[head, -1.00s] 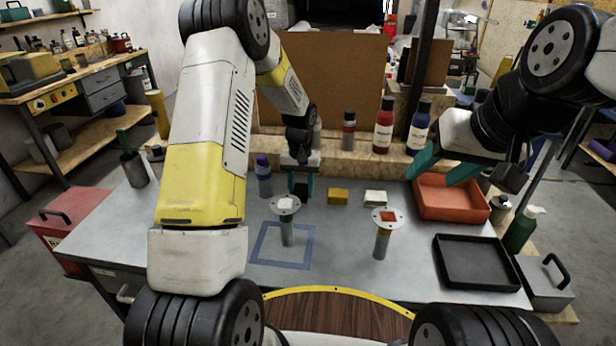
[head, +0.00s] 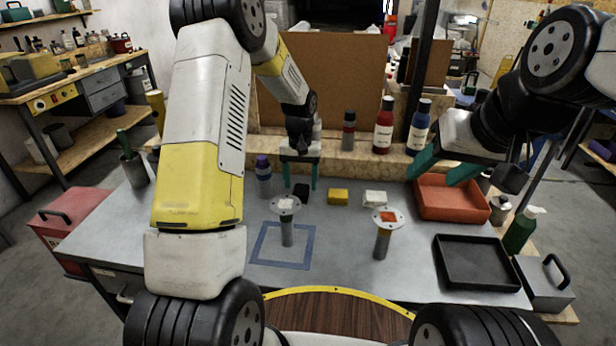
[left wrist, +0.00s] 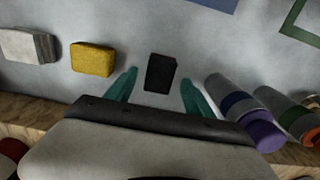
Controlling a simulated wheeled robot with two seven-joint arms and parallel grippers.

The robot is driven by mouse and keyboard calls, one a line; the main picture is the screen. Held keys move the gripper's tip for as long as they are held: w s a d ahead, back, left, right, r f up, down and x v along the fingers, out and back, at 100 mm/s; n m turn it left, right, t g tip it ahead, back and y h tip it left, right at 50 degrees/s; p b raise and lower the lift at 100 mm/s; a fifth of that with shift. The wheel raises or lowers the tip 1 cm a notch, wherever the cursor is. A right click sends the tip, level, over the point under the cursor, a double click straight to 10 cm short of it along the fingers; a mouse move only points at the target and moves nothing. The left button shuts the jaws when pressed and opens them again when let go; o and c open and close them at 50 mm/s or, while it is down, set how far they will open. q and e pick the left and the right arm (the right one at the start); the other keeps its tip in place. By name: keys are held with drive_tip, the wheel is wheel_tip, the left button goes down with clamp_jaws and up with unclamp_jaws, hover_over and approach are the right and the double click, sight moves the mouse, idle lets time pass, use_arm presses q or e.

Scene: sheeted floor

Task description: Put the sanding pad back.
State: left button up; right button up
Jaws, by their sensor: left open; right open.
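A small black block, seemingly the sanding pad (head: 301,192), lies on the grey table towards its back. In the left wrist view the black block (left wrist: 160,74) sits between the tips of my left gripper (left wrist: 160,84), with a gap on both sides. My left gripper (head: 300,180) is open and points down over it. A yellow block (head: 338,196) and a white block (head: 375,198) lie in a row to its right. My right gripper (head: 442,170) is open and empty above the orange tray (head: 455,214).
A purple-capped bottle (head: 263,178) stands close left of my left gripper. Two round-topped stands (head: 287,230) (head: 382,242) rise in front; a blue outline (head: 283,263) surrounds the left one's foot. A black tray (head: 478,283) lies at right. Bottles (head: 384,130) stand behind.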

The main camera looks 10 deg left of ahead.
sight(301, 190)
use_arm(q)
drive_tip(key=s+r+t, duration=0.1)
drive_tip(key=s+r, duration=0.2)
drive_tip(key=r, duration=0.5)
drive_tip(key=s+r, duration=0.2)
drive_tip(key=r, duration=0.7)
drive_tip(key=s+a+r+t+h, duration=0.1)
drive_tip(key=s+r, duration=0.3)
drive_tip(key=s, duration=0.8)
drive_tip(key=s+r+t+h, duration=0.1)
drive_tip(key=s+r+t, duration=0.3)
drive_tip(key=s, duration=0.7)
drive_tip(key=shift+s+a+r+m, duration=0.3)
drive_tip(key=shift+s+a, duration=0.05)
drive_tip(key=shift+s, duration=0.05)
